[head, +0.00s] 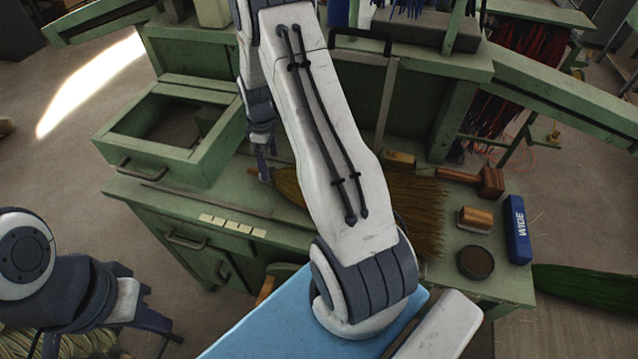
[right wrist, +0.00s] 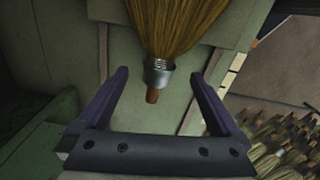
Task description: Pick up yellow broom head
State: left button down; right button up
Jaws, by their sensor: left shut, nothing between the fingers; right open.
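The yellow broom head (head: 415,205) lies on the green workbench (head: 150,195), its straw fanned to the right. My white right arm covers its middle in the head view. In the right wrist view its straw (right wrist: 180,25) narrows to a metal collar and a short wooden stub. My right gripper (head: 264,168) is at the broom's narrow left end. In the right wrist view the right gripper (right wrist: 157,78) is open, its fingers on either side of the collar and stub with gaps. My left gripper (head: 150,318) is low at the left, shut and empty, away from the broom.
An open drawer box (head: 155,150) stands on the bench's left. At the right are a wooden mallet (head: 485,180), a brush (head: 474,218), a round dark tin (head: 475,262) and a blue WIDE box (head: 518,230). Straw (right wrist: 285,145) lies at the lower right of the wrist view.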

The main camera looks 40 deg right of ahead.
aim_at(271, 170)
jog(key=shift+f+p, duration=0.45)
jog(key=shift+f, duration=0.1)
notch_tip(271, 170, down, 3)
jog(key=shift+f+p, duration=0.15)
jog(key=shift+p, duration=0.7)
jog(key=shift+f, duration=0.5)
grip_shut()
jog(key=shift+w+r, duration=0.1)
jog(key=shift+r, duration=0.05)
